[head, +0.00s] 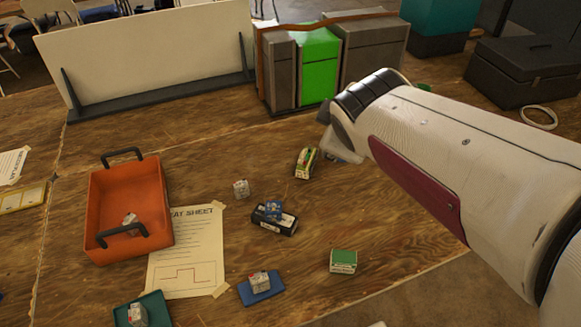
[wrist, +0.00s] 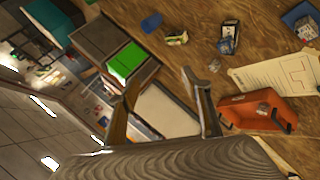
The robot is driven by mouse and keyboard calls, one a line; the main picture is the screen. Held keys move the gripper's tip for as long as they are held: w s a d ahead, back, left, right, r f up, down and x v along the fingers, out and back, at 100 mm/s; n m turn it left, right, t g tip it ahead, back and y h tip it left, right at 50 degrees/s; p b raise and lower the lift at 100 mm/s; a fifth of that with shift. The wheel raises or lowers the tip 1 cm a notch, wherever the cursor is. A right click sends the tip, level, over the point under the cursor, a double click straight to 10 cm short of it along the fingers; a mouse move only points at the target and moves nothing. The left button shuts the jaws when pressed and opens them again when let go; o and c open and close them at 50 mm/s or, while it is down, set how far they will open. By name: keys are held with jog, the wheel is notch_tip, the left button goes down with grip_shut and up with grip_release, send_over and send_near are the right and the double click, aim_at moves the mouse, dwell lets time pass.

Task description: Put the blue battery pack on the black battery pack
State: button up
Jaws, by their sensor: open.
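The black battery pack (head: 287,226) lies on the wooden table near the middle of the head view. The blue battery pack (head: 271,209) rests on top of it, a little askew and towards its left end. In the wrist view the black pack (wrist: 230,29) shows small near the top, and details of the blue one are hard to make out. My gripper (head: 338,150) is up and to the right of the packs in the head view, partly hidden by its own arm. In the wrist view my gripper (wrist: 161,76) has its fingers spread, with nothing held between them.
An orange tray (head: 99,205) stands at left beside a paper sheet (head: 190,268). A small white block (head: 241,188), a green-and-white pack (head: 305,161), a green block (head: 343,260) and a blue tray (head: 262,289) lie around the packs. Bins (head: 373,50) stand behind.

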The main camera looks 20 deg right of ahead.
jog(key=s+a+f+m+g+y, duration=0.1)
jog(key=s+a+m, duration=0.3)
jog(key=s, duration=0.4)
jog(key=s+a+f+m+g+y, duration=0.2)
jog(key=s+a+f+m, duration=0.2)
jog(key=s+a, duration=0.2)
jog(key=shift+s+a+m+y, duration=0.3)
jog(key=shift+s+a, duration=0.05)
jog(key=shift+s, duration=0.9)
